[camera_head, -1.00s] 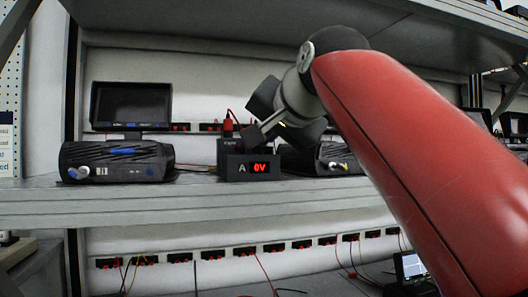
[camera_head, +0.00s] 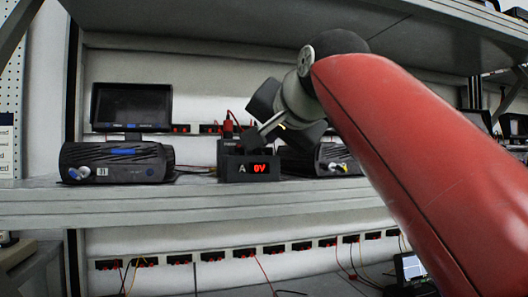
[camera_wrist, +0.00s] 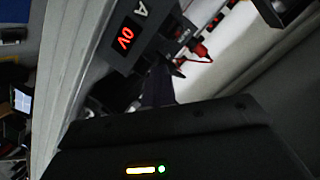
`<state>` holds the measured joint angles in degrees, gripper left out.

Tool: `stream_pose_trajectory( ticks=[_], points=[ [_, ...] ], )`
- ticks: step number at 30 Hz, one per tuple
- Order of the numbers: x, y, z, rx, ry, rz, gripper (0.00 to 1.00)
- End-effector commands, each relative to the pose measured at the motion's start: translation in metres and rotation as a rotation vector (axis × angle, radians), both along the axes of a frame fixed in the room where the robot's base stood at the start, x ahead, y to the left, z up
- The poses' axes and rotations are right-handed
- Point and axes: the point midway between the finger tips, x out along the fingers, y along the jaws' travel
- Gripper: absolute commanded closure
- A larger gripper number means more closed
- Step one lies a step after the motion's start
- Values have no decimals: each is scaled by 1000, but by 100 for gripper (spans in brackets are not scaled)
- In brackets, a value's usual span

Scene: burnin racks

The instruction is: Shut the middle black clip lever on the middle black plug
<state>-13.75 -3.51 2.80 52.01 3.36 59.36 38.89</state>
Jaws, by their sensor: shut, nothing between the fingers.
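The box marked "A" with a red "0V" display (camera_head: 252,169) stands on the shelf's front edge. It also shows at the top of the wrist view (camera_wrist: 126,40). A red plug (camera_head: 228,126) stands upright at its back left; the wrist view shows it with a red wire (camera_wrist: 200,51). My gripper (camera_head: 262,130) is shut and empty, its fingertips just above the box's top, right of the red plug. In the wrist view the dark fingers (camera_wrist: 157,92) point at the box. The middle black plug and its clip lever cannot be made out clearly behind the fingers.
A black unit with a small screen (camera_head: 131,103) stands left of the box. Another black unit (camera_head: 335,160) is close on the right, partly behind my arm. The shelf edge (camera_head: 120,208) runs along the front, with another shelf overhead.

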Motion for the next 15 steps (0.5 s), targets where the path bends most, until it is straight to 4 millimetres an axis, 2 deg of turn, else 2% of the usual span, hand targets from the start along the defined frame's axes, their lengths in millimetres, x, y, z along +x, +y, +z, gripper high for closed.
stream_pose_trajectory(
  ticks=[1, 15],
  points=[
    [10, 3, -17, -14, 46, 2, 100],
    [10, 4, -12, -13, 46, 3, 100]
  ],
)
